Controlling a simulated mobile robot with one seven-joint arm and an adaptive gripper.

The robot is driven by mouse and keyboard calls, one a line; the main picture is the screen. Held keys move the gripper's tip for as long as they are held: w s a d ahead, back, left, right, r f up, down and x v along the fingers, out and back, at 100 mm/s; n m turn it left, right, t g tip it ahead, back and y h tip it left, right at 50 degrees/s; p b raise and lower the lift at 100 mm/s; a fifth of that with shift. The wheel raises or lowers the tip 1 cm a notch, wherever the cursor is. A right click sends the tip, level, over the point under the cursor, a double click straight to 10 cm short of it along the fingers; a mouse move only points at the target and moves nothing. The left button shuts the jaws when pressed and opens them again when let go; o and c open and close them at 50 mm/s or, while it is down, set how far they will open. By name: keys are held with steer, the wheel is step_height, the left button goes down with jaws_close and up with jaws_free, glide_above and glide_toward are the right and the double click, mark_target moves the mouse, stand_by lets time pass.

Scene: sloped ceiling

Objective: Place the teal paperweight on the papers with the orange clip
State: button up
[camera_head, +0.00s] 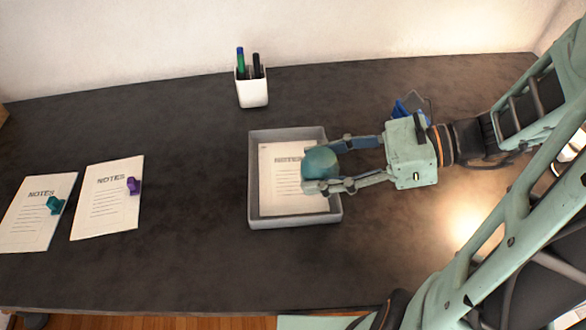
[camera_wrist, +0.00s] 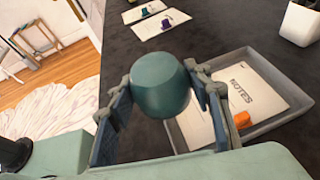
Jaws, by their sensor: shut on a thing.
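The teal paperweight (camera_head: 320,162) is a rounded, flat-topped block. My gripper (camera_head: 322,166) is shut on it, one finger on each side; the wrist view shows the paperweight (camera_wrist: 160,84) between the fingers (camera_wrist: 163,88). In the head view it overlaps the right part of a grey tray (camera_head: 254,190); its exact height cannot be told. A NOTES sheet (camera_head: 278,185) lies in the tray. The wrist view shows the orange clip (camera_wrist: 241,119) on these papers (camera_wrist: 250,88); in the head view the gripper and paperweight hide the clip.
Papers with a purple clip (camera_head: 105,205) and papers with a teal clip (camera_head: 30,225) lie at the left of the dark desk. A white pen cup (camera_head: 253,92) stands behind the tray. The desk between the tray and the left papers is clear.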

steer(key=shift+s+a+f+n+g, duration=0.1)
steer(key=shift+s+a+n+g, duration=0.05)
steer(key=shift+s+n+g, duration=0.3)
steer(key=shift+s+a+f+n+g, duration=0.15)
steer(key=shift+s+g, duration=0.1)
steer(key=shift+s, duration=0.25)
steer(key=w+a+f+b, duration=0.3)
steer(key=w+f, duration=0.1)
steer(key=w, duration=0.4)
steer(key=b, duration=0.1)
glide_above(291, 174)
steer(key=f, duration=0.2)
steer(key=s+f, duration=0.1)
steer(key=f, duration=0.1)
steer(key=shift+d+f, duration=0.15)
steer(key=shift+w+f, duration=0.35)
steer(key=shift+f, duration=0.1)
steer(key=shift+w+f+b, duration=0.15)
steer(key=shift+f+b, duration=0.65)
steer(key=shift+f, duration=0.8)
steer(key=shift+f, duration=0.15)
steer(key=o, duration=1.5)
